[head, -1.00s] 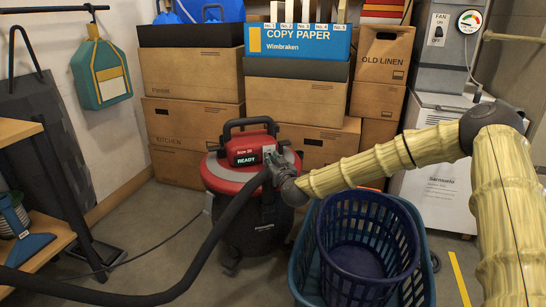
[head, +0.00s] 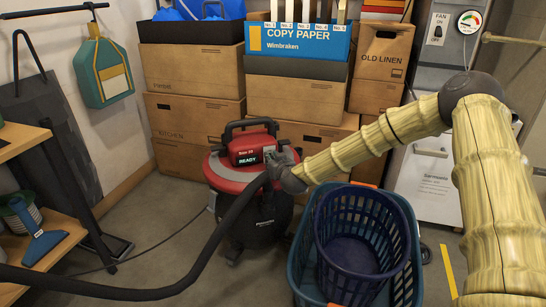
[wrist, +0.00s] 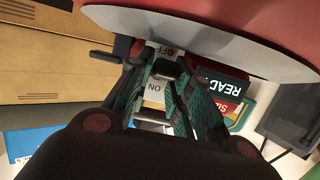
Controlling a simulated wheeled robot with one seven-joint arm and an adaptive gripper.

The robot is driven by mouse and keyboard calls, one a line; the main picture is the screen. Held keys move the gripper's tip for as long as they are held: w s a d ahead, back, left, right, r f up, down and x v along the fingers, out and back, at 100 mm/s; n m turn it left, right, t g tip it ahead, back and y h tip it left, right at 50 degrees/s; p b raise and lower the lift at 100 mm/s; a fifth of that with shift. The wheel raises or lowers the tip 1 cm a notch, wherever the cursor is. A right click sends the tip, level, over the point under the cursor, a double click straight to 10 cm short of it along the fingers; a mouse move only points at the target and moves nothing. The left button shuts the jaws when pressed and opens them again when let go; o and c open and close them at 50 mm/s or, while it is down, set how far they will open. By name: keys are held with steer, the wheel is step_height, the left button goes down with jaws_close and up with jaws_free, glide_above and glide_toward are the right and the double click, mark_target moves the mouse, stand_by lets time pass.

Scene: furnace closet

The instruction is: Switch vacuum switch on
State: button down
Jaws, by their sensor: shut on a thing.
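The vacuum (head: 262,222) is a black drum with a red lid, standing on the floor in the head view. Its display (head: 247,161) reads READY and shows upside down in the wrist view (wrist: 222,85). My gripper (head: 274,163) is at the upper right of the vacuum's head, beside the display. In the wrist view my gripper (wrist: 170,78) has its green-padded fingers around the small dark vacuum switch (wrist: 168,67), between the OFF and ON labels, and is shut on it. The fingers partly hide the switch, so its exact position is unclear.
A black hose (head: 222,222) runs from the vacuum to the lower left. A dark blue laundry basket (head: 362,250) sits inside a teal tub (head: 300,262) right of the vacuum, below my arm. Cardboard boxes (head: 192,75) are stacked behind. Floor left of the vacuum is mostly clear.

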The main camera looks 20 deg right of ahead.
steer(key=c, duration=1.3)
jaws_free()
steer(key=v, duration=1.2)
